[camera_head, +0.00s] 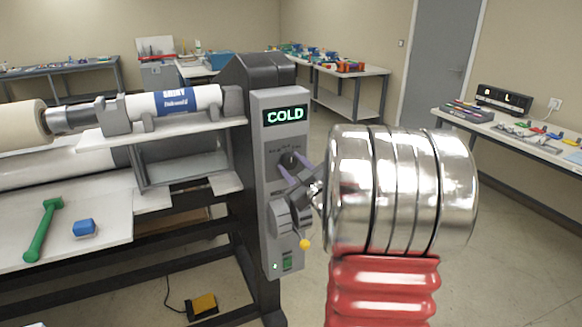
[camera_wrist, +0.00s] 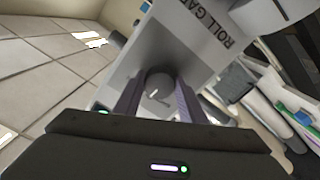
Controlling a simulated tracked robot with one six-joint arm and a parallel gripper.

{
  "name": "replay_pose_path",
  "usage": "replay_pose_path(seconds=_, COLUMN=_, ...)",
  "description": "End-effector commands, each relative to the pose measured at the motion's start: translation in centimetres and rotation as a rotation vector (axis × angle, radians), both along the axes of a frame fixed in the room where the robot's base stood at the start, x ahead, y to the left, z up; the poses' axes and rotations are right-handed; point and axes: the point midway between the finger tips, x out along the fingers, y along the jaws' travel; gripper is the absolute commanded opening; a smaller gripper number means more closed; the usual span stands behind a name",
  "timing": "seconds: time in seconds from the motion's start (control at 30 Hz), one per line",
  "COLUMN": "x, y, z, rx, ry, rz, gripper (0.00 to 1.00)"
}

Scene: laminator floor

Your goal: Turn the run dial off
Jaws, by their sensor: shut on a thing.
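The run dial (camera_head: 289,159) is a dark round knob on the grey control panel (camera_head: 260,155), under a lit display (camera_head: 285,116) reading COLD. Small labels arc above it, too small to read. My gripper (camera_head: 292,168) reaches in from the right with its two purple fingers at the dial. In the wrist view the grey dial (camera_wrist: 158,86) sits between the fingers of my gripper (camera_wrist: 157,98), with a pale pointer mark on its face. The gripper is shut on it. A ROLL GAP label is beside it there.
A green-lit switch (camera_head: 287,262) is lower. Rollers and a table with a green tool (camera_head: 44,230) and blue block (camera_head: 84,227) stand left. A yellow pedal (camera_head: 202,305) lies on the floor.

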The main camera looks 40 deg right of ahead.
Motion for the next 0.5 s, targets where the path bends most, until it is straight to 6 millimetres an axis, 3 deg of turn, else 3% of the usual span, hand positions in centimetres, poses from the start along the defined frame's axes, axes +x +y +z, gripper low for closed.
replay_pose_path(seconds=0.5, x=0.17, y=0.21, z=0.11, rx=-0.064, ry=0.016, rz=0.006, gripper=0.14)
